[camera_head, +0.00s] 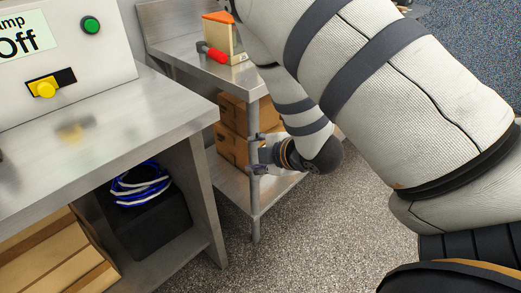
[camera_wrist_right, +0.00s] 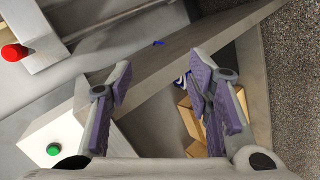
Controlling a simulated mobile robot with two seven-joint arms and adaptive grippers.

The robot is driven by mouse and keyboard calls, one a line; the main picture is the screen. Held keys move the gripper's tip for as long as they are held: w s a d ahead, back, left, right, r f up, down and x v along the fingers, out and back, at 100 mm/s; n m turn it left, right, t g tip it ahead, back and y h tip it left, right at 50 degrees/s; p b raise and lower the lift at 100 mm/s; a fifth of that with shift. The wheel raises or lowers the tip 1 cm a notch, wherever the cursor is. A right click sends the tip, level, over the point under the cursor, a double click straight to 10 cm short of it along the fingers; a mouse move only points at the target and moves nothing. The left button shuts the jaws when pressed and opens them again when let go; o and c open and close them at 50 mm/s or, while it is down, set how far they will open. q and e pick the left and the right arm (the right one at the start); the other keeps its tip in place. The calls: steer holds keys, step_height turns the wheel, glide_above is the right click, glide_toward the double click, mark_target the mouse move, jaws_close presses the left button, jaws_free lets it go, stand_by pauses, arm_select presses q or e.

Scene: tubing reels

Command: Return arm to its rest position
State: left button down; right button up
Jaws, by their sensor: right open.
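My right arm (camera_head: 390,90) comes in from the right and reaches down past the far steel table. Its gripper (camera_head: 262,156) is beside a leg of that table, below the tabletop height, in the head view. In the right wrist view the gripper (camera_wrist_right: 160,77) has its two purple-padded fingers apart with nothing between them. A steel bench and part of its lower shelf show beyond the fingers. My left arm and gripper are not in view.
A steel bench (camera_head: 110,125) holds a control box (camera_head: 60,55) at left. A black bin (camera_head: 150,225) with blue and white tubing (camera_head: 140,185) sits beneath. Cardboard boxes (camera_head: 232,130) stand on the far table's lower shelf. Speckled floor (camera_head: 330,220) is open at lower middle.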

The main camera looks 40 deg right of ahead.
steer(key=shift+s+f, duration=0.1)
steer(key=shift+f, duration=0.05)
stand_by(0.3)
steer(key=s+a+f+m+g, duration=0.4)
steer(key=s+f+m+g, duration=0.15)
steer(key=s+f, duration=0.65)
steer(key=s+a+f+m+g, duration=0.2)
steer(key=s, duration=0.5)
steer(key=s+a+f+m+g, duration=0.2)
steer(key=s+a+m+g, duration=0.1)
steer(key=s, duration=0.4)
steer(key=s+a+f+m+g+y, duration=0.1)
steer(key=s+a+f+m+g, duration=0.1)
steer(key=s, duration=0.6)
steer(key=shift+a+f+m, duration=0.2)
steer(key=shift+a+m, duration=0.3)
steer(key=shift+m, duration=0.25)
steer(key=shift+g, duration=0.25)
